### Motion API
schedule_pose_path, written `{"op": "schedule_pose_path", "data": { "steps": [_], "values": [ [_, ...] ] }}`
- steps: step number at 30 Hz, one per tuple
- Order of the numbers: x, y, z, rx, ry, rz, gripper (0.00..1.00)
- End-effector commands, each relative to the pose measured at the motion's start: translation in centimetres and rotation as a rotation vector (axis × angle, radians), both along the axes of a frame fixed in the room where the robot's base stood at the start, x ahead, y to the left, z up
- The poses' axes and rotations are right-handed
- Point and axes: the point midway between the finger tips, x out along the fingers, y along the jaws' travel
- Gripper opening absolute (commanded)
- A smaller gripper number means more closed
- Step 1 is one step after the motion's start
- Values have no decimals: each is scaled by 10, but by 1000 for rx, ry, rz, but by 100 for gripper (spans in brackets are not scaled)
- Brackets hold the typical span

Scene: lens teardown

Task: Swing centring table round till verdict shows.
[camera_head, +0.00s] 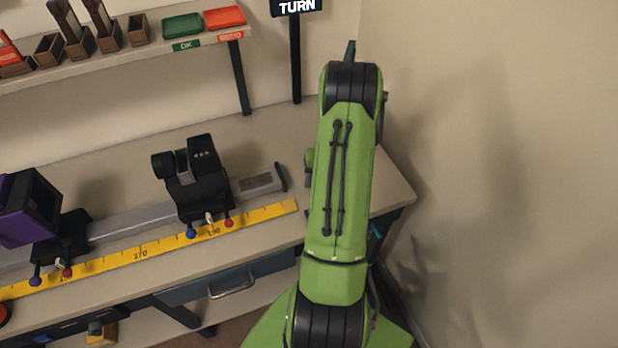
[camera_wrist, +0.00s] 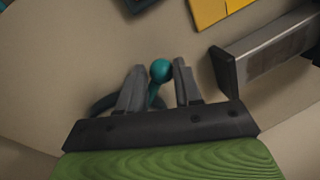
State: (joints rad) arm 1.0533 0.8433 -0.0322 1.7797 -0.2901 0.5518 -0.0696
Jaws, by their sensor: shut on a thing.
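A teal round knob (camera_wrist: 160,70) on a teal stem stands between the fingers of my gripper (camera_wrist: 159,78) in the wrist view. The fingers are shut on it near its stem. A dark curved rim (camera_wrist: 101,103) shows beside the left finger, perhaps the edge of the centring table; the rest is hidden behind my gripper. In the head view my green arm covers the gripper and most of that spot. A small teal bit (camera_head: 376,231) shows at the arm's right edge. A black sign (camera_head: 297,7) on a post reads TURN.
A grey rail (camera_head: 130,221) with a black carriage (camera_head: 200,188) and a purple-framed unit (camera_head: 27,208) lies left of my arm, beside a yellow ruler (camera_head: 165,247). A shelf holds a green OK tray (camera_head: 183,26) and a red REDO tray (camera_head: 225,17). A wall stands close at right.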

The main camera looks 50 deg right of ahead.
Motion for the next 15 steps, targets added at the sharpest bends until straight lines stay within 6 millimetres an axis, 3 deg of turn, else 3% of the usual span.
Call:
{"op": "schedule_pose_path", "data": {
  "steps": [15],
  "values": [
    [-27, -13, 3, -10, -12, 260, 0]
  ]
}}
